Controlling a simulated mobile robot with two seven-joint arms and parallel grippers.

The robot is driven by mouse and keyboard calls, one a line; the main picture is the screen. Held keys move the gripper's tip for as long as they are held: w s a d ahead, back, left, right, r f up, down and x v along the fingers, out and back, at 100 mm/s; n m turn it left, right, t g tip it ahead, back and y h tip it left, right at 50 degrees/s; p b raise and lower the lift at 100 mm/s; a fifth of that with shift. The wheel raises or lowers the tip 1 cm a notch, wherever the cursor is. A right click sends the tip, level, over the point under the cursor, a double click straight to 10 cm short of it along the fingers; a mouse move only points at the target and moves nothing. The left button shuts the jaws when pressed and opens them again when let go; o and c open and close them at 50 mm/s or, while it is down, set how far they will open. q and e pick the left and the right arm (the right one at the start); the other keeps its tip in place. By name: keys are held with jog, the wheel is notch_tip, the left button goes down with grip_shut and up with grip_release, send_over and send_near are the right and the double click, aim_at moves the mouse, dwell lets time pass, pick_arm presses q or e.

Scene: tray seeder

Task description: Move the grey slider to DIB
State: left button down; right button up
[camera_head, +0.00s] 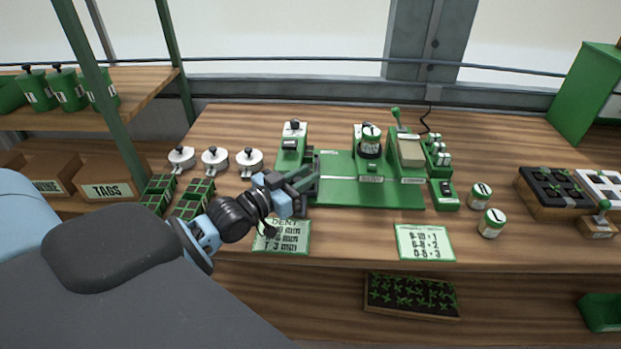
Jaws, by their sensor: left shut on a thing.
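The green tray seeder (365,195) stands in the middle of the table, with a flat green bed and several units along its back. My left gripper (303,184) reaches in from the left to the left end of the bed. It is shut on what looks like the grey slider (316,165), a narrow upright grey piece at that end. The fingers hide part of it. Small labels (371,179) on the seeder are too small to read, so I cannot tell which is DIB. My right gripper is not in view.
Two printed cards (424,242) lie in front. Two green-and-white jars (491,223) and a black plant tray (552,192) stand to the right. The front right tabletop is mostly clear.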

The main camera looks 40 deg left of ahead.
pick_arm(q)
jog(key=c, duration=1.3)
grip_release()
jog(key=shift+o, duration=0.2)
jog(key=shift+s+a, duration=0.1)
jog(key=shift+s, duration=0.05)
jog(key=v, duration=0.7)
jog(key=shift+s, duration=0.25)
